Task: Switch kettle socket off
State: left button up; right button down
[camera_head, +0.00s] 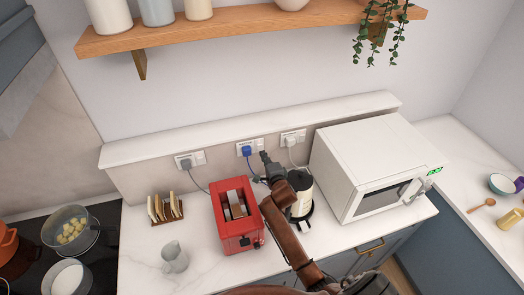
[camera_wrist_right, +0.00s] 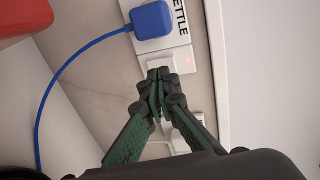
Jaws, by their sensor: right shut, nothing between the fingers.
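The kettle socket (camera_head: 254,145) is the middle one of three on the wall, with a blue plug (camera_head: 246,151) in it. In the right wrist view its plate reads "KETTLE" (camera_wrist_right: 181,22), next to the blue plug (camera_wrist_right: 152,20). My right gripper (camera_head: 265,157) is shut and empty. In the right wrist view its fingertips (camera_wrist_right: 160,76) are at the switch's lower edge; I cannot tell whether they touch it. My left gripper is not in view.
A red toaster (camera_head: 236,232) stands in front of the sockets, left of my right arm. A white kettle (camera_head: 301,181) is partly behind that arm. A white microwave (camera_head: 350,150) is on the right. A toast rack (camera_head: 166,209) and a jug (camera_head: 174,257) are on the left.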

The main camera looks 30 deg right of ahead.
aim_at(260, 148)
jog(key=shift+w+d+r, duration=0.1)
jog(key=shift+w+d, duration=0.05)
jog(key=shift+w, duration=0.45)
jog(key=shift+w+d+r, duration=0.1)
jog(key=shift+w+d, duration=0.05)
jog(key=shift+w, duration=0.45)
jog(key=shift+w, duration=0.1)
